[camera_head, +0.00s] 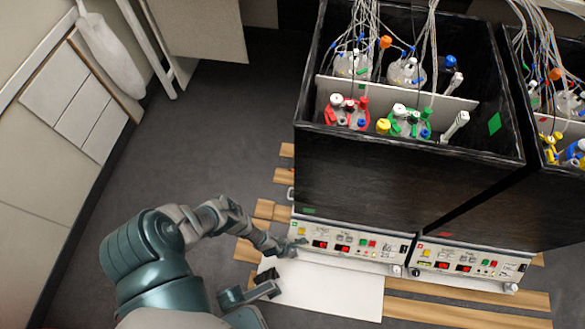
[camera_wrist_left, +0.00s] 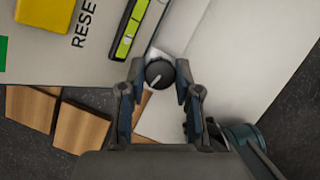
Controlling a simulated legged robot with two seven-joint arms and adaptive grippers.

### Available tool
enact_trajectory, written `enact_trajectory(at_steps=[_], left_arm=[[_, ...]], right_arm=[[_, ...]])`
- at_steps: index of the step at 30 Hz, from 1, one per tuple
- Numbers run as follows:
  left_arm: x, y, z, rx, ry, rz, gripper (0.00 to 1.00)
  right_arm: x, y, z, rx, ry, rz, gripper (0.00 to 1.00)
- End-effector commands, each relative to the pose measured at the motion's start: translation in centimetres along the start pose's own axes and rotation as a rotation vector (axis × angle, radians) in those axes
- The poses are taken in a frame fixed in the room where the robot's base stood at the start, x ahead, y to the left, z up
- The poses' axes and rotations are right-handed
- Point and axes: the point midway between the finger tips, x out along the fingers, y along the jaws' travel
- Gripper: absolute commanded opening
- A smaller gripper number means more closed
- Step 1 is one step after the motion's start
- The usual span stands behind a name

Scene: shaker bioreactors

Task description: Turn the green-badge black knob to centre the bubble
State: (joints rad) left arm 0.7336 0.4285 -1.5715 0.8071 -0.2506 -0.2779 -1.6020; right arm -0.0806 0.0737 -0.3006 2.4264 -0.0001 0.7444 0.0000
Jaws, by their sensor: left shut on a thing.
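The black knob (camera_wrist_left: 159,74) shows in the left wrist view, round with a pale pointer line slanting toward the lower left. My left gripper (camera_wrist_left: 157,88) has a fingertip on each side of the knob and is shut on it. In the head view my left gripper (camera_head: 281,247) is at the left end of the left control panel and hides the knob. A green badge (camera_wrist_left: 2,54) shows at the wrist view's left edge.
The left control panel (camera_head: 345,252) fronts a tall black box (camera_head: 390,180) holding bottles and tubing. A second panel (camera_head: 465,272) and box stand to its right. A white board (camera_head: 335,290) and wooden slats lie in front. Grey floor is open at left.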

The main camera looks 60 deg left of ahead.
Motion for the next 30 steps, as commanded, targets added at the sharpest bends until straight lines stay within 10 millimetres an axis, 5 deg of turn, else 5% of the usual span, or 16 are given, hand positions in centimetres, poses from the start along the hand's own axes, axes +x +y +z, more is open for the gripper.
enact_trajectory(at_steps=[3,4,5,20,30], left_arm=[[0.0,-0.2,-0.4,0.000,0.005,-0.004,0.00],[0.0,-0.2,-0.4,0.000,0.005,-0.004,0.35],[0.0,-0.2,-0.4,0.000,0.005,-0.004,0.42],[-0.9,0.1,0.0,0.000,-0.001,-0.001,0.43],[-6.0,0.0,-0.2,-0.001,0.002,-0.003,0.43]], right_arm=[[0.0,0.0,0.0,0.000,0.001,-0.001,1.00],[0.0,0.0,0.0,0.000,0.001,-0.001,1.00],[0.0,0.0,0.0,0.000,0.001,-0.001,1.00],[0.1,-0.1,-0.3,-0.001,0.008,-0.004,1.00],[0.1,-0.1,-0.3,-0.001,0.005,-0.002,1.00]])
